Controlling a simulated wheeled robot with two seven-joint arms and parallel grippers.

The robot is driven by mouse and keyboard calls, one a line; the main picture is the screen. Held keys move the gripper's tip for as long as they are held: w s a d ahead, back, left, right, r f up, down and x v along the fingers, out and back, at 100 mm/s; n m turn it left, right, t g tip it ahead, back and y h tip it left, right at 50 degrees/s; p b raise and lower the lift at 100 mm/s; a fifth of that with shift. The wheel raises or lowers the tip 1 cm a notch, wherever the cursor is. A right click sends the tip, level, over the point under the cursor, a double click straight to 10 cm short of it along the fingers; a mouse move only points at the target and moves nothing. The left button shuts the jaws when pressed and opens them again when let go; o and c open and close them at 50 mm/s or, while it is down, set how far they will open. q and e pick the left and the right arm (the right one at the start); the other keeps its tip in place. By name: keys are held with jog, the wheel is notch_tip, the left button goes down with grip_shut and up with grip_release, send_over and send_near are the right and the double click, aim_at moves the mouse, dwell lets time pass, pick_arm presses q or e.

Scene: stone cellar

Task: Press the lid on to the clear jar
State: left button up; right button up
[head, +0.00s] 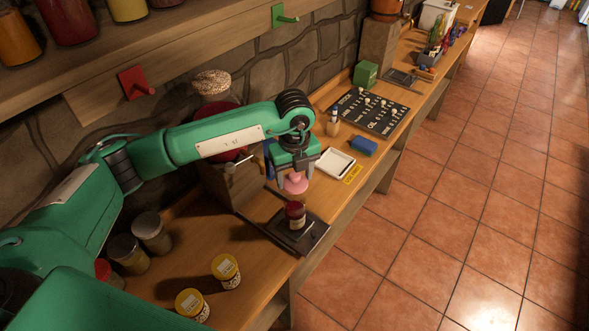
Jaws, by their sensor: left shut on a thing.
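My left gripper (294,181) points down at the front of the wooden bench. It is shut on a pink round lid (295,184). A small clear jar (295,215) with dark red contents stands upright on a black base plate (312,238) below the gripper. The lid looks to be above the jar and apart from it; how well the two line up is hard to tell from this angle. My right gripper is not in view.
Two yellow-lidded jars (225,268) stand at the near left, with darker-lidded jars (152,232) behind. A wooden block (233,180) stands behind the gripper.

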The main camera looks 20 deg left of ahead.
pick_arm(q)
jog(key=shift+f+b, duration=0.55)
jog(key=shift+f, duration=0.6)
jog(key=shift+f+b, duration=1.3)
jog(key=shift+f, duration=0.75)
jog(key=shift+f+b, duration=0.15)
jog(key=shift+b, duration=0.6)
jog(key=o, duration=1.4)
jog(key=shift+c, duration=0.2)
